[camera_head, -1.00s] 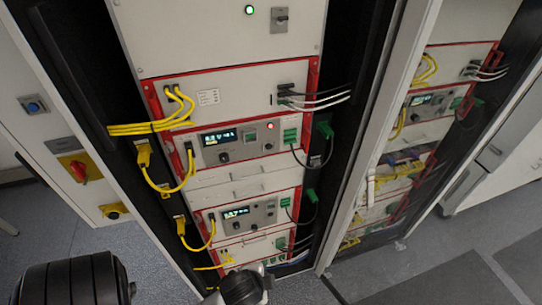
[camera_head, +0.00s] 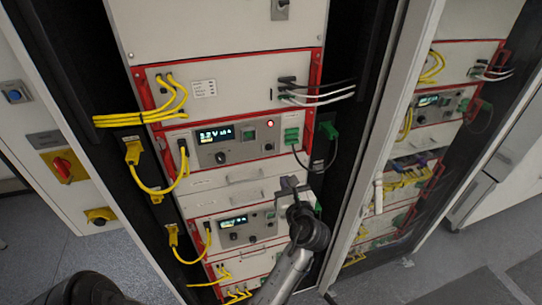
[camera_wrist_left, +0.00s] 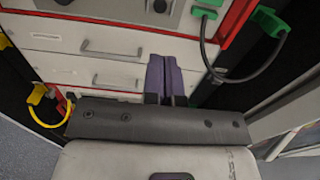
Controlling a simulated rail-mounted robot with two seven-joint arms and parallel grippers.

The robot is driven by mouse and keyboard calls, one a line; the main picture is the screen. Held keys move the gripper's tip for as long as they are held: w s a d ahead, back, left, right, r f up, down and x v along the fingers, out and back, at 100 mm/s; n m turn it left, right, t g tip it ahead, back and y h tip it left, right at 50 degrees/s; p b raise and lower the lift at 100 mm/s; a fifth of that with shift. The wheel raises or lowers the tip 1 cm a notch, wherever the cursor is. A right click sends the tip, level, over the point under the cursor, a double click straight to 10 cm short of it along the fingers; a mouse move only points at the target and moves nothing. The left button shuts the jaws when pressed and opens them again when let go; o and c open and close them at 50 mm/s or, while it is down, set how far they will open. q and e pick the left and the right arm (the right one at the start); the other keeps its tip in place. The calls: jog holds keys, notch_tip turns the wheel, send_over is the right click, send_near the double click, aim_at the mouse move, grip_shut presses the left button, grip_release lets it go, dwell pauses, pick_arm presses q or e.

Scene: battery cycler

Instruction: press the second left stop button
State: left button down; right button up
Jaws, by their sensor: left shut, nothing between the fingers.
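The left cabinet holds two cycler units with lit displays. The upper unit (camera_head: 200,150) shows a red stop button (camera_head: 270,123) at the right of its panel, with nothing in front of it. The lower unit (camera_head: 226,244) is the second one down; its stop button is too small to make out beside my arm. My left gripper (camera_head: 289,183) is shut and empty. It is in front of the drawer fronts, up and right of the lower panel. In the left wrist view, its dark fingers (camera_wrist_left: 165,78) are together before the drawers, below a panel edge with knobs.
Yellow cables (camera_head: 140,118) loop at the cabinet's left, and a black cable hangs from a green plug (camera_head: 291,136) at the right. Drawers (camera_head: 227,180) with handles lie between the units. A second cabinet with similar units (camera_head: 428,104) stands at the right.

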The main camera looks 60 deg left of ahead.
aim_at(269, 148)
dwell(0.3)
pick_arm(q)
jog(key=p+x, duration=0.3)
jog(key=x, duration=1.1)
